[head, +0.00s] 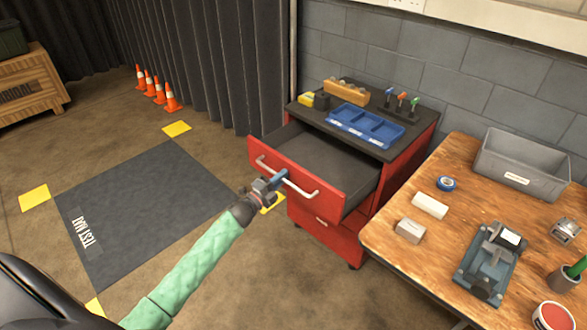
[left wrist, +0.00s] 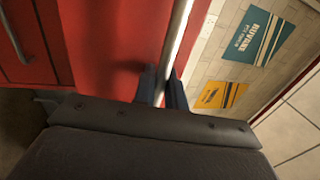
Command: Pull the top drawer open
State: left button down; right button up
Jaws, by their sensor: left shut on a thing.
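The red cabinet's top drawer (head: 305,178) is pulled well out, and its dark inside shows empty. Its pale bar handle (head: 301,191) runs across the drawer front. My left gripper (head: 281,177) is shut on this handle, left of its middle. In the left wrist view the handle (left wrist: 180,38) passes between the two dark fingers (left wrist: 163,88), in front of the red drawer front (left wrist: 125,40). My right gripper is in neither view.
A blue tray (head: 394,134) and small tools stand on the cabinet top. A wooden workbench (head: 395,249) with a grey bin (head: 490,174) and a vise (head: 489,262) is close at right. The dark test mat (head: 150,205) lies on clear floor at left; cones stand behind.

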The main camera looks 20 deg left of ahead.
pick_arm(q)
jog(key=shift+r+v, duration=0.15)
jog(key=shift+v, duration=0.65)
jog(key=shift+r+v, duration=0.15)
jog(key=shift+v, duration=0.6)
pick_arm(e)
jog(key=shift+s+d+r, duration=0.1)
pick_arm(q)
jog(key=c, duration=1.8)
grip_release()
jog(key=shift+s, duration=0.1)
